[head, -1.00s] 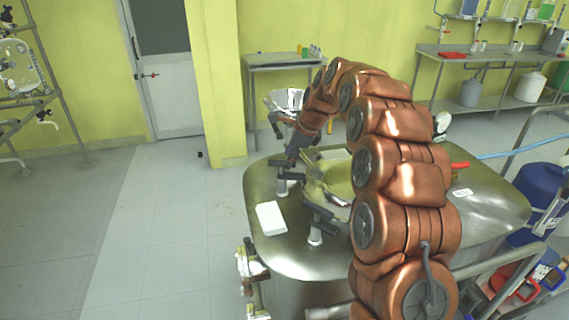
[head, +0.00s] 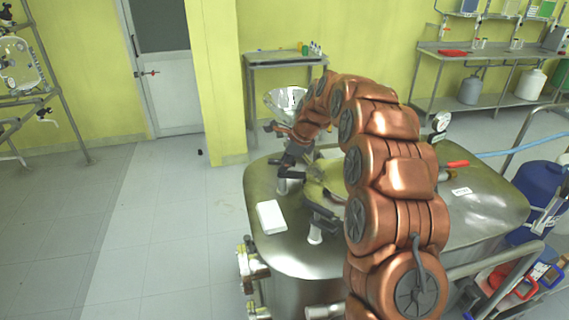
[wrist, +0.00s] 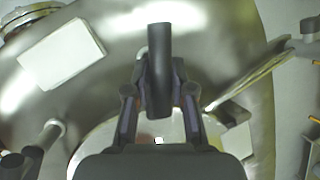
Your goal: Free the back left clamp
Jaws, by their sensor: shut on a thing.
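The back left clamp (head: 282,186) stands at the left rim of the steel reactor lid (head: 300,258), with a pale post and a dark handle. My gripper (head: 288,166) is down at this clamp, its fingers hidden in part by the wrist in the head view. In the wrist view my gripper (wrist: 160,100) has its two fingers on either side of the dark clamp handle (wrist: 160,62), closed on it. The lower part of the clamp is largely hidden there.
Another dark-handled clamp (head: 316,232) stands nearer on the lid, close to my arm. A white block (head: 271,217) lies on the lid's left side. A red-handled valve (head: 457,164) is at the right. The floor at left is clear.

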